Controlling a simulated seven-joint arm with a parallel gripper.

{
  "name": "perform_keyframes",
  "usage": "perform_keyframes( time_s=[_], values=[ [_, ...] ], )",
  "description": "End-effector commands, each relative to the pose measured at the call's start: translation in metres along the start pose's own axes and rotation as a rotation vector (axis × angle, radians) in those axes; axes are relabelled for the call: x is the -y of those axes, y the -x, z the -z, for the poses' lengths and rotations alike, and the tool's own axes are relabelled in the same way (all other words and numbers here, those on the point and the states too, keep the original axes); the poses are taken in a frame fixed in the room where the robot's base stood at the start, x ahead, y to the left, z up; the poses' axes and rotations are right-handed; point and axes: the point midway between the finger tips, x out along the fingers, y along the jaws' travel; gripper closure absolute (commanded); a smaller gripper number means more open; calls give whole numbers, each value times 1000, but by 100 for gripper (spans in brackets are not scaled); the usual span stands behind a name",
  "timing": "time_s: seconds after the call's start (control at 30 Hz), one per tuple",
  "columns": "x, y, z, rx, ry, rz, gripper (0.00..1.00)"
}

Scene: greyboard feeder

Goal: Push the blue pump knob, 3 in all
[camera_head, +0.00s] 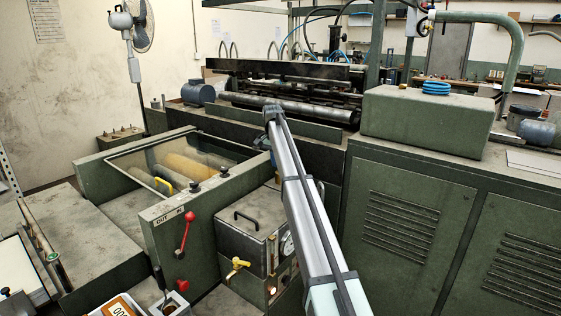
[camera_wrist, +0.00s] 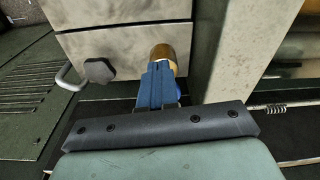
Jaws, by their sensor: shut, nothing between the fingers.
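In the wrist view my gripper (camera_wrist: 162,70) is shut, its narrow blue fingers together with nothing between them. The fingertips overlap the lower end of a brass-coloured cylinder (camera_wrist: 167,53) on a grey box face. I cannot tell whether they touch it. In the head view my arm crosses the middle and my gripper does not show clearly.
In the wrist view a dark lobed knob (camera_wrist: 98,70) and a metal handle (camera_wrist: 68,79) are left of the fingers; a pale upright post (camera_wrist: 235,50) is close on the right. In the head view a grey box (camera_head: 240,217) stands beside a red lever (camera_head: 186,233).

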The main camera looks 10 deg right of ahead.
Motion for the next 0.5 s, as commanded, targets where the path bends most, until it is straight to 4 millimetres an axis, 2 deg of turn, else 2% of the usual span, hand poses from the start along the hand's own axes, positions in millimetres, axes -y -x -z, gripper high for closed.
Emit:
perform_keyframes(
  time_s=[0.27,0.37,0.5],
  values=[
    [0,2,2,-1,0,0,100],
    [0,8,2,-2,0,1,100],
    [1,27,2,-1,0,0,100]
  ],
)
